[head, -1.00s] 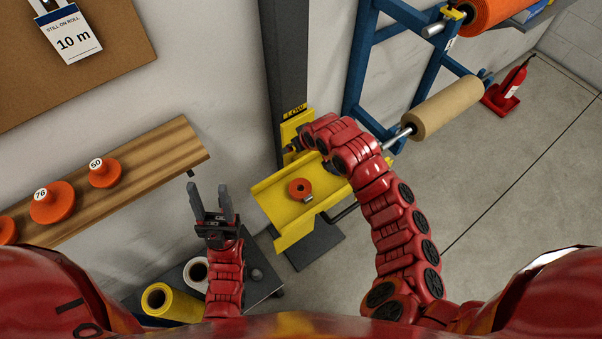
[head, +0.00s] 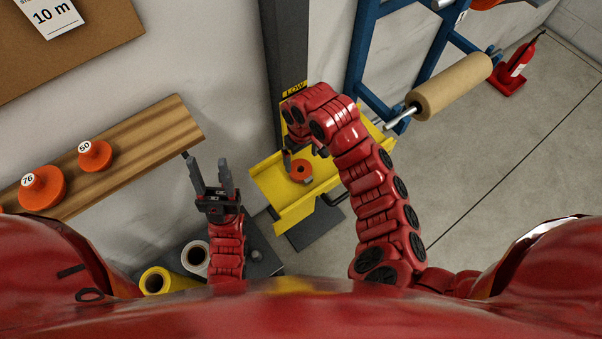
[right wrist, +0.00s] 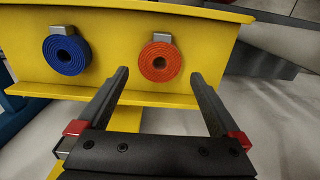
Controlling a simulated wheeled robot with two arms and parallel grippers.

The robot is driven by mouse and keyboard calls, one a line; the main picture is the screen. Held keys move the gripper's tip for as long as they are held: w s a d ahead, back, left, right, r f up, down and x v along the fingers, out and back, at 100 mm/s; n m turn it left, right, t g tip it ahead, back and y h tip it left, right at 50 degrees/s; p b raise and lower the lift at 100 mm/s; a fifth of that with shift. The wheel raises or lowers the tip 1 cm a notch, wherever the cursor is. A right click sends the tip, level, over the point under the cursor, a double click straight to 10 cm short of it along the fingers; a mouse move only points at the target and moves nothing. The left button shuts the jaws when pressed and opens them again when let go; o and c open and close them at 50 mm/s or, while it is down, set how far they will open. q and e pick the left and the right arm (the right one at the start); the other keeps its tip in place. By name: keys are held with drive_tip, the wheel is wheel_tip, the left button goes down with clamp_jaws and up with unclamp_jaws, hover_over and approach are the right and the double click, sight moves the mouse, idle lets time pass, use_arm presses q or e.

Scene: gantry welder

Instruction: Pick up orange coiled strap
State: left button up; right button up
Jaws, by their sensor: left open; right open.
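The orange coiled strap (head: 301,171), a flat roll with a grey metal buckle, lies on the yellow tray (head: 269,186). In the right wrist view the orange strap (right wrist: 160,62) sits ahead of my open right gripper (right wrist: 160,75), between its fingertips in the picture; I cannot tell whether the fingers reach around it. A blue coiled strap (right wrist: 66,55) lies on the tray to its left; my right arm hides it in the head view. My left gripper (head: 206,166) is open, empty and pointing up, left of the tray.
A wooden shelf (head: 150,145) with orange knobbed weights is on the wall at left. A dark post (head: 287,70) stands behind the tray. A blue rack (head: 365,50) with a tan roll (head: 450,87) is at right. A yellow roll (head: 165,281) sits low at left.

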sight(301, 166)
drive_tip(key=shift+d+f, duration=0.1)
drive_tip(key=shift+f, duration=0.5)
drive_tip(key=shift+f+p, duration=0.45)
drive_tip(key=shift+f, duration=0.05)
drive_tip(key=f, duration=0.1)
drive_tip(key=f+p, duration=0.1)
drive_tip(key=f, duration=0.1)
drive_tip(key=shift+a, duration=0.2)
drive_tip(key=shift+f, duration=0.6)
drive_tip(key=c, duration=1.3)
drive_tip(key=shift+o, duration=0.2)
drive_tip(key=shift+r, duration=0.15)
